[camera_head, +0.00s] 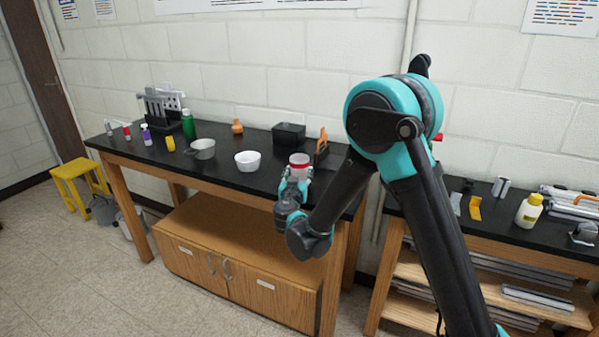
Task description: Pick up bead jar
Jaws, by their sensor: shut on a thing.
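The bead jar (300,161), a small clear-and-white jar with a red band, is near the front right of the left black-topped bench (225,175). My gripper (298,177) reaches it from the front side and is shut on it. The fingers and wrist hide the jar's lower part. I cannot tell whether its base touches the bench top.
A white bowl (248,160) stands left of the jar, and a grey pot (203,149) farther left. A black box (289,134) and an orange-and-black item (321,146) stand behind. A right-hand bench (480,232) holds a yellow-capped bottle (529,210).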

